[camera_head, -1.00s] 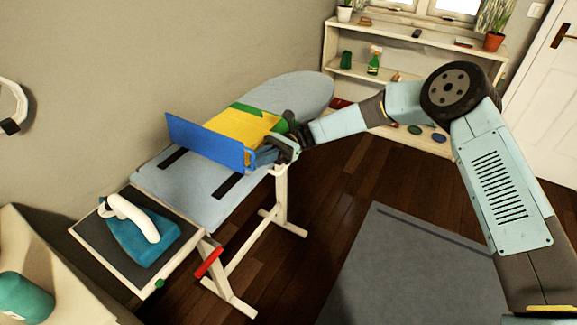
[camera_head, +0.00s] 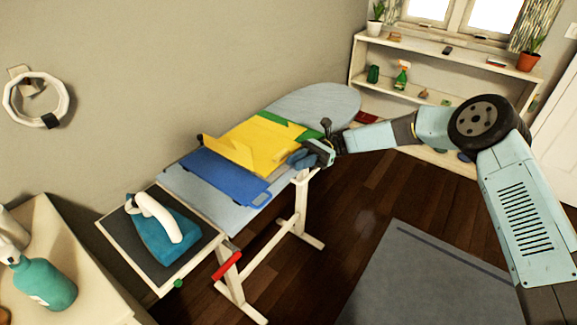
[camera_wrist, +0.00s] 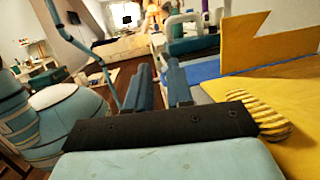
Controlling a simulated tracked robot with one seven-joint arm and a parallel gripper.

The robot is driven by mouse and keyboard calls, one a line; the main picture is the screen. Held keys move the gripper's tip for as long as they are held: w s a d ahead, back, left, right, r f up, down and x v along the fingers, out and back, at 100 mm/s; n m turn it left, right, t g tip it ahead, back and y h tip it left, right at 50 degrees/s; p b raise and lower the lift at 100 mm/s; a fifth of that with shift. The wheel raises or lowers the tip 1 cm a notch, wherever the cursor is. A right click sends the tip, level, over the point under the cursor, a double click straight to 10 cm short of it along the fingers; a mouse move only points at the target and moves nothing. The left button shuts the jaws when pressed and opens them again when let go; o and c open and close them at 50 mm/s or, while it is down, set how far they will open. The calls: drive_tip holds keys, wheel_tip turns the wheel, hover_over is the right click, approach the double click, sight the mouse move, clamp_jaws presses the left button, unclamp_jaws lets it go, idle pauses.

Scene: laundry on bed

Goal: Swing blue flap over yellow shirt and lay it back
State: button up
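The blue flap (camera_head: 222,178) lies flat on the near part of the ironing board, its handle cut-out at the right corner. The yellow shirt (camera_head: 265,142) lies on the board behind it, over a green piece (camera_head: 290,126). A yellow part of the shirt stands up along the flap's edge, and it also shows upright in the wrist view (camera_wrist: 262,50). My gripper (camera_head: 299,160) is at the board's right edge beside the shirt. In the wrist view its two fingers (camera_wrist: 160,85) are apart with nothing between them.
A blue iron (camera_head: 165,240) stands on the dark rest at the board's near end. A red lever (camera_head: 227,265) sticks out below. A shelf (camera_head: 425,62) stands behind. A teal bottle (camera_head: 45,283) is at the lower left.

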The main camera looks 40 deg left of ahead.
drive_tip(key=shift+w+f, duration=0.15)
drive_tip(key=shift+w, duration=0.4)
